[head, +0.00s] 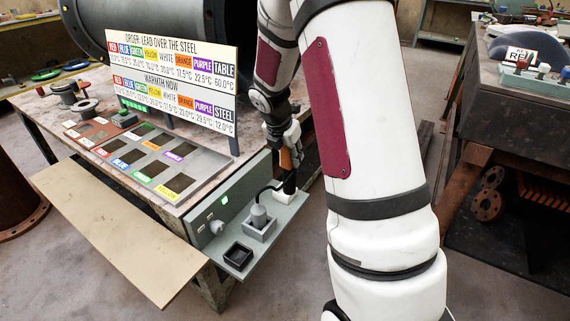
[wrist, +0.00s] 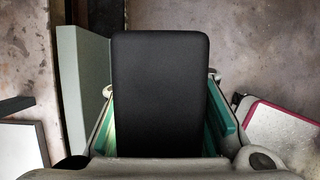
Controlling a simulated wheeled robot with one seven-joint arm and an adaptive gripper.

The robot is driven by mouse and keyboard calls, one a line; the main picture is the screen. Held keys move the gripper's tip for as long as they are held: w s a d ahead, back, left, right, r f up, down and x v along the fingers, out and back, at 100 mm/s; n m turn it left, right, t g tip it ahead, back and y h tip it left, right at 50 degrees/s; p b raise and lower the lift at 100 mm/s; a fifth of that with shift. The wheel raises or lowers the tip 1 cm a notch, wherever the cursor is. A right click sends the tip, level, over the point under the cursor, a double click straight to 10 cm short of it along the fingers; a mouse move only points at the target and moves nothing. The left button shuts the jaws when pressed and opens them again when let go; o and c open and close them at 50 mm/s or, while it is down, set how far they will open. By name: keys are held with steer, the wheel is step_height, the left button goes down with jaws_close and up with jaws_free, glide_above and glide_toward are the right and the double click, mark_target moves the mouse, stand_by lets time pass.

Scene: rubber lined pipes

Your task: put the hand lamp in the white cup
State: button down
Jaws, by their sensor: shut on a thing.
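My gripper (head: 284,143) is shut on the hand lamp at the right end of the grey shelf. The lamp (head: 289,181) shows orange and black below the fingers and looks roughly upright. In the wrist view its flat black body (wrist: 160,95) fills the middle, between the teal finger pads (wrist: 218,125). The white cup (head: 285,198) is small and sits on the shelf directly under the lamp. The lamp's lower end meets the cup's opening in the picture; I cannot tell whether it is inside or just above. The wrist view does not show the cup.
The grey shelf (head: 228,262) also holds a black square cup (head: 239,255) and a grey holder (head: 260,228) with a grey plug-like piece and black cable. The workbench behind carries a colour-labelled steel plate (head: 160,162) and a sign board (head: 172,75). Floor is open right of the shelf.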

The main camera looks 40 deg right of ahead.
steer(key=shift+w, duration=1)
steer(key=shift+w+f+b, duration=0.25)
steer(key=shift+b, duration=0.05)
step_height(320, 180, down, 3)
steer(key=shift+f+b, duration=0.15)
steer(key=shift+b, duration=0.85)
steer(key=shift+d, duration=0.1)
steer(key=c, duration=1.2)
jaws_free()
steer(key=shift+s, duration=0.1)
